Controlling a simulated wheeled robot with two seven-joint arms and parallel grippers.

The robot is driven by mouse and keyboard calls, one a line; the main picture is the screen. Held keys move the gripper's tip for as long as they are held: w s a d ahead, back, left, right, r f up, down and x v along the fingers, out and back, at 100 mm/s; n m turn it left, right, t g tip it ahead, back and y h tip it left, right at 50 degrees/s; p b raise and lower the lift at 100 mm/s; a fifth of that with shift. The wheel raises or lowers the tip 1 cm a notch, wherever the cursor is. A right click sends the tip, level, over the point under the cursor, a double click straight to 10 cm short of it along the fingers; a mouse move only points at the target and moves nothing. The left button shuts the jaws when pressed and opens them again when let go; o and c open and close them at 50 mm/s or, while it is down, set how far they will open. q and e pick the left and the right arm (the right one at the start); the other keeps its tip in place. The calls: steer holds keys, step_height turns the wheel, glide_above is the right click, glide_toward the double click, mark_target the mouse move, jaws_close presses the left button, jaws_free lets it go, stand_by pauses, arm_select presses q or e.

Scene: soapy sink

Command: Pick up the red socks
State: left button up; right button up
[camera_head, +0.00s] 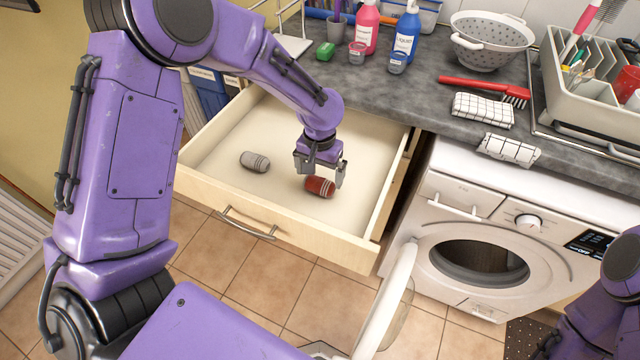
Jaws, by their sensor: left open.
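The red socks (319,186), a rolled bundle with pale stripes at one end, lie in the open drawer (366,216). My left gripper (320,180) is over them, pointing down, with its two fingers apart. The fingers appear to be on either side of the bundle's upper part; I cannot tell whether they touch it. A grey rolled sock bundle (255,161) lies in the same drawer to the left. Part of my right arm shows at the lower right edge, but its jaws cannot be made out.
The washing machine (480,200) has its round door (388,310) swung open, right of the drawer. The worktop above carries bottles (405,35), a colander (490,42), a red brush (515,95), folded cloths (483,110) and a dish rack (600,112). The drawer floor is otherwise clear.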

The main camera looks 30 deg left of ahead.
mark_target(318, 182)
arm_select(q)
step_height(318, 182, down, 5)
steer(key=shift+s+a+f+p, duration=0.1)
steer(key=shift+s+a+p, duration=0.05)
steer(key=shift+p, duration=0.15)
steer(key=c, duration=0.7)
